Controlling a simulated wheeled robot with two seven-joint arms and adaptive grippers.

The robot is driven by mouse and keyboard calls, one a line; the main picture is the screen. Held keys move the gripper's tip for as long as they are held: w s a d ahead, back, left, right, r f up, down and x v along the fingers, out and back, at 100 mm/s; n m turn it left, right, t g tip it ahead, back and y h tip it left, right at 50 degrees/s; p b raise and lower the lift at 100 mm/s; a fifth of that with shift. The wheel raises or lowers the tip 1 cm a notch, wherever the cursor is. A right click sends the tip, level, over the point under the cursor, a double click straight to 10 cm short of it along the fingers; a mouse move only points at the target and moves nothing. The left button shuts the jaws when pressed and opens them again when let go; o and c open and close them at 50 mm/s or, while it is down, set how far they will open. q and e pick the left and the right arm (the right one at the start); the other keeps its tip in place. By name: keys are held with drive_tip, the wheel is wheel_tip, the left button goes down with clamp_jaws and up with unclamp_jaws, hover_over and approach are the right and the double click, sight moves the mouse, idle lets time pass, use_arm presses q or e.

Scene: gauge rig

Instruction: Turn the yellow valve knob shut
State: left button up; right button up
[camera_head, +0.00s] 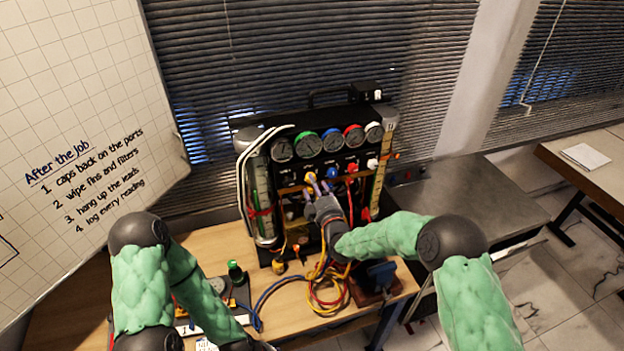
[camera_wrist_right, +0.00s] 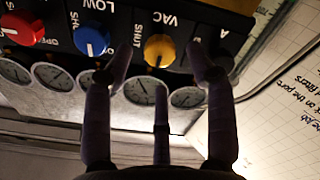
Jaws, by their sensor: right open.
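The yellow valve knob (camera_head: 311,177) is on the front of the black gauge rig (camera_head: 318,98), left of a blue knob. In the right wrist view, which is upside down, the yellow knob (camera_wrist_right: 159,50) sits below the VAC label, with SHUT printed to its left. A pale mark on its face points down in that view, not at SHUT. My right gripper (camera_head: 318,197) is in front of the rig, just below the knob. Its open fingers (camera_wrist_right: 162,66) stand on both sides of the knob, apparently without gripping it. My left arm is at lower left, its gripper out of frame.
A blue knob (camera_wrist_right: 91,41) and a red knob (camera_wrist_right: 22,28) are beside the yellow one. A row of gauges (camera_head: 309,145) runs above. Hoses (camera_head: 325,285) lie on the wooden bench (camera_head: 210,247) below. A whiteboard (camera_head: 80,90) stands at left.

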drive_tip(key=shift+x, duration=1.7)
clamp_jaws()
